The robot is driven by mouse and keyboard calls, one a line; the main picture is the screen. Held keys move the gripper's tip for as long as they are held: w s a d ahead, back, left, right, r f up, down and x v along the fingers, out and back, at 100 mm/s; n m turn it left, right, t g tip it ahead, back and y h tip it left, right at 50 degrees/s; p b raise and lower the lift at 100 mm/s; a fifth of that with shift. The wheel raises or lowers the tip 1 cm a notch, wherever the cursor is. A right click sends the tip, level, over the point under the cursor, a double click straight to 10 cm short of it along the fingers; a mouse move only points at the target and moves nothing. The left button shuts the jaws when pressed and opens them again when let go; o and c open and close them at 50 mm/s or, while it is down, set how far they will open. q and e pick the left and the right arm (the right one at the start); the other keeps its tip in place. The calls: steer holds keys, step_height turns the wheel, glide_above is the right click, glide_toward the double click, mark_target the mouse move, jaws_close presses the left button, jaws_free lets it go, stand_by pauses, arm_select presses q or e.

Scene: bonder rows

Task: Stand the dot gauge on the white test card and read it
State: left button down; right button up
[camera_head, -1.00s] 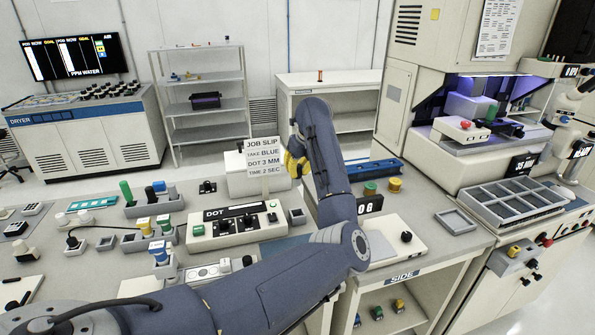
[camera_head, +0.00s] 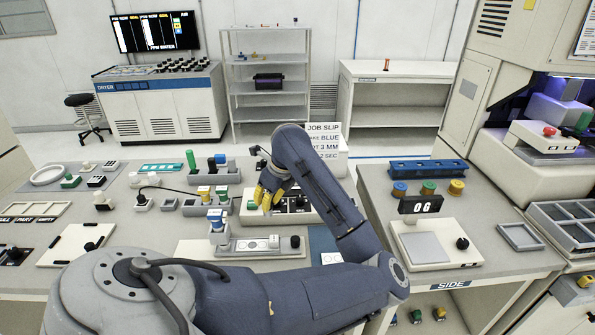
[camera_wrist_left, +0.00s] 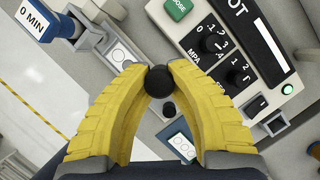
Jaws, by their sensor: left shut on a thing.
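My left gripper (camera_head: 266,208) is shut on a small black round thing (camera_wrist_left: 160,82), pinched between its yellow fingertips in the left wrist view. It may be the top of the dot gauge; its lower part is hidden. A second black knob (camera_wrist_left: 168,110) shows just below it. A small white card with ring marks (camera_head: 330,258) lies on a blue mat, and also shows in the wrist view (camera_wrist_left: 180,142), apart from the fingers. It may be the test card. A pale strip with rings (camera_head: 254,245) lies left of it. My right gripper is not in view.
The DOT box (camera_wrist_left: 215,40) with dials stands just behind the gripper. The job slip (camera_head: 323,140) stands behind the box. A "06" display (camera_head: 421,204) is on the side bench.

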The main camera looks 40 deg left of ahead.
arm_select(q)
steer(key=s+n, duration=0.2)
steer(key=s, duration=0.5)
steer(key=shift+m+g, duration=0.3)
steer(key=shift+s+d+f, duration=0.1)
steer(key=shift+f, duration=1.45)
steer(key=shift+d+f, duration=0.1)
steer(key=shift+f, duration=1.4)
steer(key=shift+f, duration=0.6)
steer(key=c, duration=1.3)
jaws_free()
